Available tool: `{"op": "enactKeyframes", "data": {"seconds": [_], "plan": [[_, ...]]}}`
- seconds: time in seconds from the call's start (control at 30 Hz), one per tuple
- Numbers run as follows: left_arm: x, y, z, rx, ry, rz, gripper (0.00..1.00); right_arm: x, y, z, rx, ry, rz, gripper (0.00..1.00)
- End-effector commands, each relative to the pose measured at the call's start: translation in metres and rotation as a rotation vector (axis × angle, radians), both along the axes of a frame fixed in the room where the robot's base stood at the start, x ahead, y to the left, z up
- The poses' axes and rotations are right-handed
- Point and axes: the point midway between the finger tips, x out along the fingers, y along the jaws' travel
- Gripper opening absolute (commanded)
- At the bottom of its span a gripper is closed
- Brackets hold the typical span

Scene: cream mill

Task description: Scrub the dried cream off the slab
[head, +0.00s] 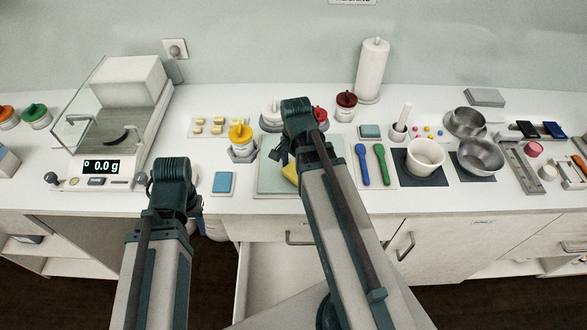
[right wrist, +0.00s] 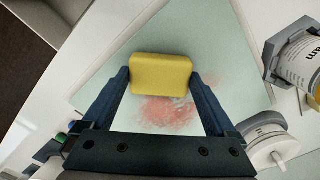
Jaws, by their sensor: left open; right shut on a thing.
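The pale green slab (head: 270,183) lies on the counter in front of me, partly hidden by my right arm in the head view. It fills much of the right wrist view (right wrist: 108,62). A pinkish-red dried cream smear (right wrist: 170,113) shows on it there, beside the sponge. My right gripper (right wrist: 160,78) is shut on a yellow sponge (right wrist: 163,75) over the slab; I cannot tell whether the sponge touches it. The sponge also peeks out in the head view (head: 289,173). My left gripper (head: 168,182) is open near the counter's front edge, its fingers mostly hidden by the wrist.
A scale (head: 110,140) reading 0.0 g stands left. A blue pad (head: 223,183) lies left of the slab. A yellow-lidded jar (head: 241,138) stands at its back left. Blue and green spoons (head: 380,165) and a white bowl (head: 425,157) are to the right. A drawer (head: 270,275) is open below.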

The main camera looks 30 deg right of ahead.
Motion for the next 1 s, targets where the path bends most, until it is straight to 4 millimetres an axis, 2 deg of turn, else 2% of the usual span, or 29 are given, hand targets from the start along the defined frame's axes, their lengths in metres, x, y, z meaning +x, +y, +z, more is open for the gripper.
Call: {"op": "enactKeyframes", "data": {"seconds": [0.33, 0.67, 1.0], "plan": [[0.000, 0.000, -0.003, 0.000, 0.000, 0.000, 0.45, 0.025, -0.012, -0.003, 0.000, -0.002, -0.002, 0.48], [0.000, 0.000, -0.003, 0.000, 0.000, 0.000, 0.45, 0.032, -0.015, -0.003, -0.002, -0.005, -0.002, 0.48], [0.000, 0.000, -0.001, 0.000, 0.000, 0.000, 0.45, 0.055, -0.026, -0.001, -0.002, -0.005, -0.001, 0.48]]}}
